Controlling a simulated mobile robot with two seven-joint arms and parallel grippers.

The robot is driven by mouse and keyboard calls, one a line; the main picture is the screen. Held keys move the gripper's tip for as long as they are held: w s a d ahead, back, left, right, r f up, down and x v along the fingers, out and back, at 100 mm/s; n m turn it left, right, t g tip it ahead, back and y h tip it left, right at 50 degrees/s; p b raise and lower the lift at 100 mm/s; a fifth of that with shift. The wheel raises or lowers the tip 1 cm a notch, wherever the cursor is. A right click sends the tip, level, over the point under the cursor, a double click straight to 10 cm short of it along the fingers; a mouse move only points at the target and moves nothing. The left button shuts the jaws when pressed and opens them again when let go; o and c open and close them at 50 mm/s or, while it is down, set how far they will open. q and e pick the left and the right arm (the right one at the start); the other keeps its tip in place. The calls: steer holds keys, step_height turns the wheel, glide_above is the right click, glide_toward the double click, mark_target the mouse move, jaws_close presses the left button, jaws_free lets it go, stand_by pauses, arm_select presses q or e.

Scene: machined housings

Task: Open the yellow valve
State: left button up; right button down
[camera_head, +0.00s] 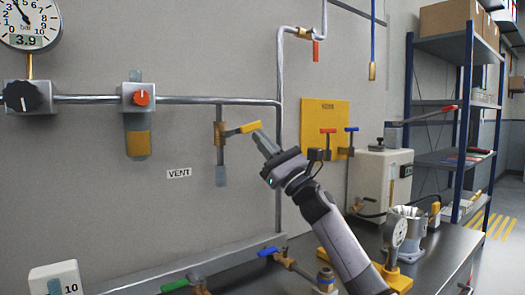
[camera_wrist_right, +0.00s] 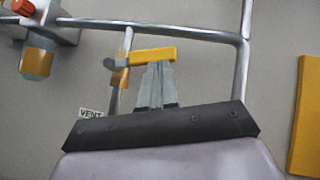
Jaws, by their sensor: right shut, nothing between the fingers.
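The yellow valve handle (camera_head: 243,129) points right, roughly across the vertical vent pipe (camera_head: 220,158) on the wall. Its brass body (camera_head: 219,133) is left of the handle. My right gripper (camera_head: 262,137) is shut and empty, its fingertips close to the handle's free end. In the right wrist view the handle (camera_wrist_right: 150,55) runs across the tips of the closed fingers (camera_wrist_right: 160,66). I cannot tell whether they touch. My left gripper is not in view.
A VENT label (camera_head: 179,173) is on the wall below. A regulator with a red knob (camera_head: 141,98) is to the left. A yellow panel (camera_head: 324,125) with red and blue levers is to the right. The bench below holds a blue-handled valve (camera_head: 268,251).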

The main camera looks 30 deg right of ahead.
step_height(320, 180, up, 3)
steer(key=n+g+y, duration=0.2)
steer(key=n, duration=0.1)
steer(key=n+g+y, duration=0.2)
steer(key=n, duration=0.2)
steer(key=shift+d+g, duration=0.1)
steer(key=shift+g, duration=0.3)
arm_select(q)
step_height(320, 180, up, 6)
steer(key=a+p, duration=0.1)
steer(key=p, duration=0.8)
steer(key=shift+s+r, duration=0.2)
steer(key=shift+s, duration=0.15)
arm_select(e)
steer(key=a+r+n+g, duration=0.1)
steer(key=n+g, duration=0.1)
steer(key=n, duration=0.1)
steer(key=a+r+n+g, duration=0.1)
steer(key=r+n+g, duration=0.1)
steer(key=n+g, duration=0.1)
steer(key=a+r+n+g, duration=0.2)
steer(key=n+g, duration=0.1)
steer(key=n, duration=0.2)
steer(key=shift+s+r, duration=0.25)
steer(key=shift+a, duration=0.1)
steer(key=shift+s, duration=0.1)
